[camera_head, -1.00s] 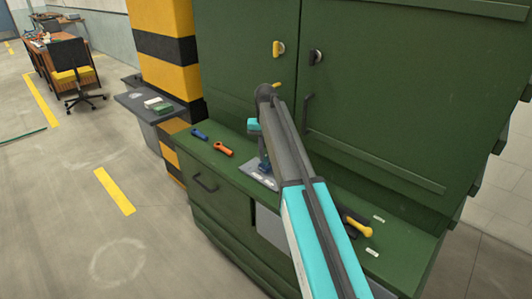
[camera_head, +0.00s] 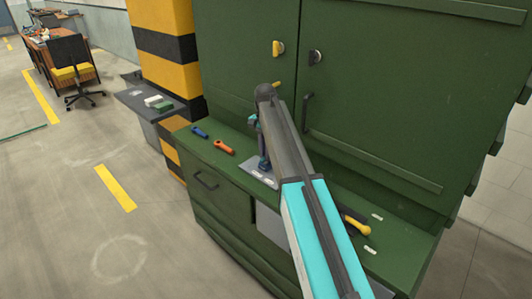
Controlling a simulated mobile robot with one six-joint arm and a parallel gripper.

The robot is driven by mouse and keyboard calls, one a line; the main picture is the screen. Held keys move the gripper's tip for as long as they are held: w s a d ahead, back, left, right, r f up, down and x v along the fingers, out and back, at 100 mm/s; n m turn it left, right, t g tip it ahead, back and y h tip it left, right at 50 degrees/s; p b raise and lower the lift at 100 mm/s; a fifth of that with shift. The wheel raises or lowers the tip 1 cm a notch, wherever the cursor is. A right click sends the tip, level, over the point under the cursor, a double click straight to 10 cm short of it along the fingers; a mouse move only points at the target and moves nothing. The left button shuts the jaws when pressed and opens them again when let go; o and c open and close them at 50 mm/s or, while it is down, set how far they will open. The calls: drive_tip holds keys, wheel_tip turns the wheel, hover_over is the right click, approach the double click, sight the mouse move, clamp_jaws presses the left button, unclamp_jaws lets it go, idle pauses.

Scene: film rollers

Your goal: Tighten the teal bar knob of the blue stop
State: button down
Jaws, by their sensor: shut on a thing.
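The blue stop (camera_head: 265,164) stands on a grey plate (camera_head: 256,173) on the green bench, just left of my arm. My gripper (camera_head: 263,153) points down at the top of the stop and is mostly hidden beside and behind my own arm. It is shut at the stop, on what appears to be the teal bar knob. The knob itself cannot be made out, as the gripper and arm cover it.
A blue tool (camera_head: 200,132) and an orange tool (camera_head: 224,147) lie left on the green bench (camera_head: 235,164). A yellow-handled tool (camera_head: 357,227) lies right of my arm. The green cabinet (camera_head: 390,100) rises close behind. Open floor lies left.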

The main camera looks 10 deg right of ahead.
idle(0.3)
drive_tip(key=c, duration=1.7)
unclamp_jaws()
drive_tip(key=shift+r, duration=0.2)
wheel_tip(320, 180, up, 14)
drive_tip(key=shift+f+b, duration=0.25)
drive_tip(key=shift+b, duration=0.95)
